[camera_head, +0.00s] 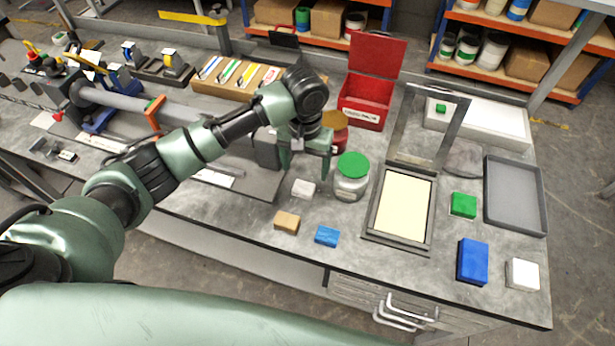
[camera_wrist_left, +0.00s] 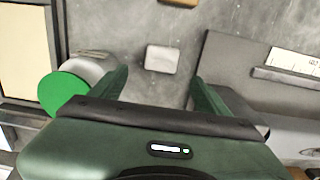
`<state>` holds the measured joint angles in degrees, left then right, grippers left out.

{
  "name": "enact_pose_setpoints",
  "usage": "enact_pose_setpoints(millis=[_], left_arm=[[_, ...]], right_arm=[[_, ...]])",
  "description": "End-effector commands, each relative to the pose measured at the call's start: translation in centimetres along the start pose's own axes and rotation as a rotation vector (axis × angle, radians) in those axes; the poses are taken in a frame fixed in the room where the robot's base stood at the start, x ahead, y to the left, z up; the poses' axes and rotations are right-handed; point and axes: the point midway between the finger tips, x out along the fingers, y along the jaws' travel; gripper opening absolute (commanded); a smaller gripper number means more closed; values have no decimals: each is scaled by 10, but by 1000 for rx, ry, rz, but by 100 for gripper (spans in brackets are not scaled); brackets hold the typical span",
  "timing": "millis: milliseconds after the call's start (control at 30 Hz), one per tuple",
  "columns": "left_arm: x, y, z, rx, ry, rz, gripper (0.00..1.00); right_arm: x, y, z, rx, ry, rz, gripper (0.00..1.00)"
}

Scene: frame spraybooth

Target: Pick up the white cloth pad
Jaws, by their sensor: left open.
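A small white pad (camera_head: 303,188) lies flat on the grey bench, left of a jar with a green lid (camera_head: 352,166). It also shows in the left wrist view (camera_wrist_left: 161,58), just beyond my fingertips and roughly centred between them. My left gripper (camera_head: 306,168) is open and empty, pointing down above the bench beside the jar; its two fingers also show in the left wrist view (camera_wrist_left: 160,80). Another white block (camera_head: 523,274) lies at the bench's right front corner. My right gripper is not in view.
A tan block (camera_head: 286,223) and a blue block (camera_head: 326,236) lie near the front edge. The jar's green lid (camera_wrist_left: 62,94) is close to one finger. A hinged frame (camera_head: 369,226), green block (camera_head: 463,205) and grey tray (camera_head: 541,195) stand to the right.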

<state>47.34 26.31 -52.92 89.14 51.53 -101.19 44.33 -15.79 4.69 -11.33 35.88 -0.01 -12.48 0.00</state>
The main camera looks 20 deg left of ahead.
Motion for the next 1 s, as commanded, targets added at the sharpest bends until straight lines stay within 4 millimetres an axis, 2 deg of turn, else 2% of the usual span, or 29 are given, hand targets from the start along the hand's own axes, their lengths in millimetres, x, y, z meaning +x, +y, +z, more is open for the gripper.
enact_pose_setpoints(millis=[200,300,500,700,800,1000], left_arm=[[24,-1,2,-1,-4,-3,76],[37,-2,4,-1,-5,-2,76],[65,-3,5,0,-2,-2,76],[72,-3,4,1,0,-1,76],[72,-3,4,1,0,-1,76],[71,-3,4,1,0,-1,21]], right_arm=[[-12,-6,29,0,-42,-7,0],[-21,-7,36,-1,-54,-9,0],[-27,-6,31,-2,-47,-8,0],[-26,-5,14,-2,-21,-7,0],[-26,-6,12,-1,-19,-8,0],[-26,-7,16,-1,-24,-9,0]])
